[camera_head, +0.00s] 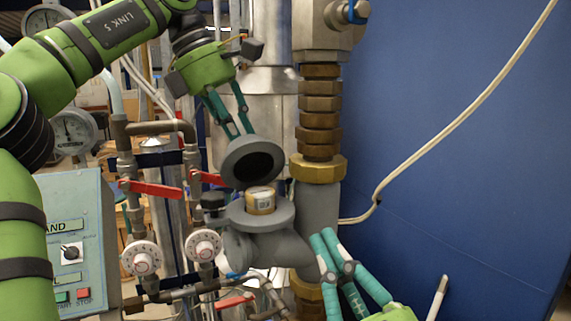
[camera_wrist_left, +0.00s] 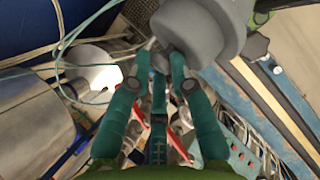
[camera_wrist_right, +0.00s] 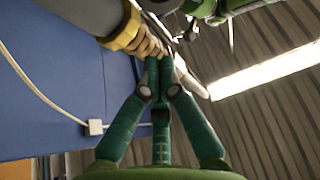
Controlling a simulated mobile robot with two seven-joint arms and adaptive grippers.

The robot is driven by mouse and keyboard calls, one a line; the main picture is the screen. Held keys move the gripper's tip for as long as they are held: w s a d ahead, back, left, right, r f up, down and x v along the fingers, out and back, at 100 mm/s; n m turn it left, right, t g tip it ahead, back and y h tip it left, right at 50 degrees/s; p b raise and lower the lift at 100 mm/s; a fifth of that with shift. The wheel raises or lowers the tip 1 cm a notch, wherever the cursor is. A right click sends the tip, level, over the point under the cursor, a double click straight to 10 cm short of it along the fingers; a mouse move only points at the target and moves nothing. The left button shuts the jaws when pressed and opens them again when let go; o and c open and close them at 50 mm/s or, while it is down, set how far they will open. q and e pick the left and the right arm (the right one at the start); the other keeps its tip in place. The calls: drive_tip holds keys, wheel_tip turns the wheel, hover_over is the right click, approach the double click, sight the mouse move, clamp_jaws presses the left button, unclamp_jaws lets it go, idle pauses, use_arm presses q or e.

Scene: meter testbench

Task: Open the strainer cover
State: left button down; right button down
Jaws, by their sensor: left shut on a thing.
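The strainer cover (camera_head: 252,163) is a grey round lid with a dark underside. It is tilted up above the strainer body (camera_head: 270,246), clear of its opening at the right side. My left gripper (camera_head: 238,134) is shut on the cover from above. The cover also shows at the fingertips in the left wrist view (camera_wrist_left: 205,32). A pale gold cylinder with a label (camera_head: 261,201) stands in the strainer's open round top. My right gripper (camera_head: 328,236) is shut and empty, low to the right of the strainer. Its closed fingertips show in the right wrist view (camera_wrist_right: 160,65).
A vertical pipe with a brass nut (camera_head: 318,168) rises just right of the strainer. Red lever handles (camera_head: 150,189) and white dials (camera_head: 203,245) are at the left. A control box (camera_head: 78,240) stands at the far left. A pale cable (camera_head: 450,115) crosses the blue wall.

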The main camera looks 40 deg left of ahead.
sight(275, 146)
drive_tip(key=x, duration=1.3)
drive_tip(key=shift+w+a+f, duration=0.1)
drive_tip(key=shift+w+a, duration=0.1)
drive_tip(key=shift+a, duration=0.1)
drive_tip(key=shift+w+a+r+h, duration=0.25)
drive_tip(key=shift+a+r+h, duration=0.1)
drive_tip(key=shift+a, duration=0.15)
